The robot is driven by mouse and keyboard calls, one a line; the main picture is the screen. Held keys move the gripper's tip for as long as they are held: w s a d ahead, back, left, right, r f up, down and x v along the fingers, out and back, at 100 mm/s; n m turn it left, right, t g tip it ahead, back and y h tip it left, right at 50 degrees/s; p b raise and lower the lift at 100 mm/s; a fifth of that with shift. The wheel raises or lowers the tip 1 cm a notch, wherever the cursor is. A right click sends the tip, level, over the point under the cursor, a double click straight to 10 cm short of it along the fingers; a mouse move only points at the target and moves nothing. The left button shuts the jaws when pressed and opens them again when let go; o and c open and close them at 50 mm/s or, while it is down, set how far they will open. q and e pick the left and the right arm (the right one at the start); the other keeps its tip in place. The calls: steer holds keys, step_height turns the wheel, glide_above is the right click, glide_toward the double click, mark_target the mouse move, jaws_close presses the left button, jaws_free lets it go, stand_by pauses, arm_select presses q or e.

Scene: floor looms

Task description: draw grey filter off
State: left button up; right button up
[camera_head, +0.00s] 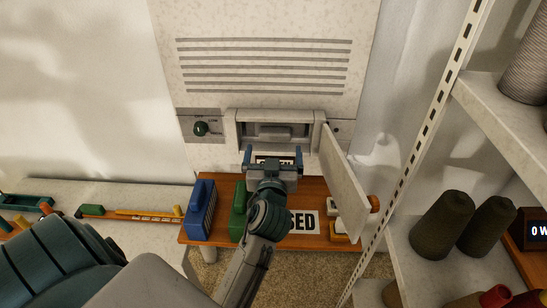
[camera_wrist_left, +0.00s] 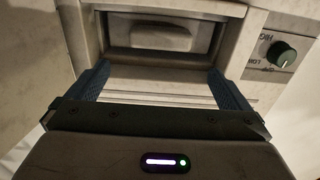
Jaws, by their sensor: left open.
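The grey filter (camera_head: 274,131) sits inside the open recess of the wall unit (camera_head: 170,85), with its raised grip facing out. It also shows in the left wrist view (camera_wrist_left: 160,37), beyond my fingers. My left gripper (camera_head: 273,155) is open and empty just in front of and below the recess. In the left wrist view its two blue fingers (camera_wrist_left: 158,75) stand apart, one to each side of the filter's grip, and short of it. The depth of the filter in the recess is hidden. My right gripper is not in view.
The unit's door (camera_head: 345,175) stands open to the right of the recess. A green knob (camera_head: 201,128) is at its left. An orange shelf below holds a blue filter (camera_head: 201,210), a green one (camera_head: 238,211) and a sign (camera_head: 303,221). Yarn racks (camera_head: 400,140) crowd the right.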

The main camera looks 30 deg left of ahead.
mark_target(275, 135)
arm_select(q)
steer(key=x, duration=0.8)
steer(key=shift+w+f, duration=0.1)
steer(key=shift+w, duration=0.1)
steer(key=shift+c, duration=0.2)
steer(key=c, duration=1.1)
steer(key=shift+s, duration=0.15)
steer(key=shift+v, duration=5.6)
